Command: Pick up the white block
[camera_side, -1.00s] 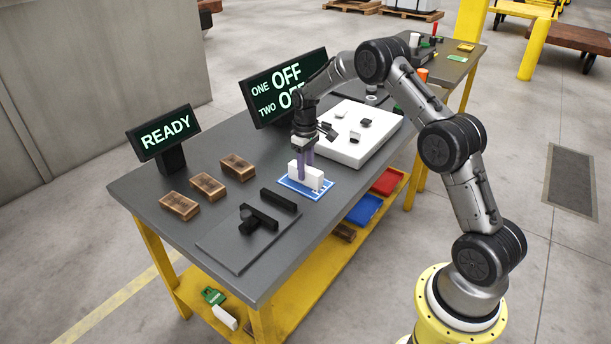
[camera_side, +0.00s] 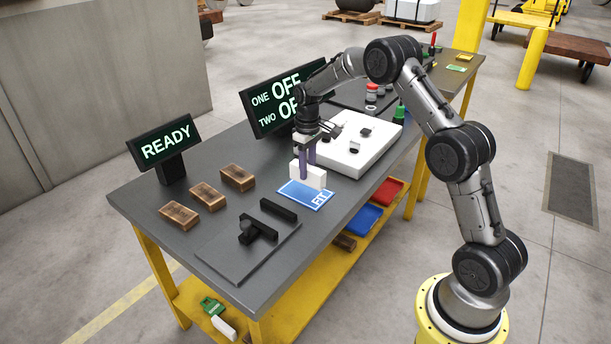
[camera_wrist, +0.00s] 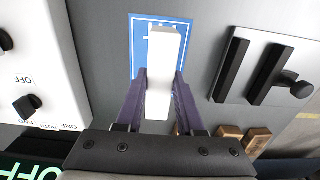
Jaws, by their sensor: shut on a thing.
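The white block (camera_side: 315,178) is between the two purple fingers of my gripper (camera_side: 308,174), which is shut on it. In the side view the block is upright over the far edge of the blue mat marked FIT (camera_side: 304,196), and it looks raised a little above it. In the wrist view the block (camera_wrist: 166,60) stands between the fingers (camera_wrist: 158,98), with the blue mat (camera_wrist: 138,30) partly hidden behind it.
A white switch box (camera_side: 375,152) stands just right of my gripper. Several brown blocks (camera_side: 206,196) lie at the left. A dark plate (camera_side: 235,255) with black bars is in front. Sign panels (camera_side: 164,140) stand along the back edge.

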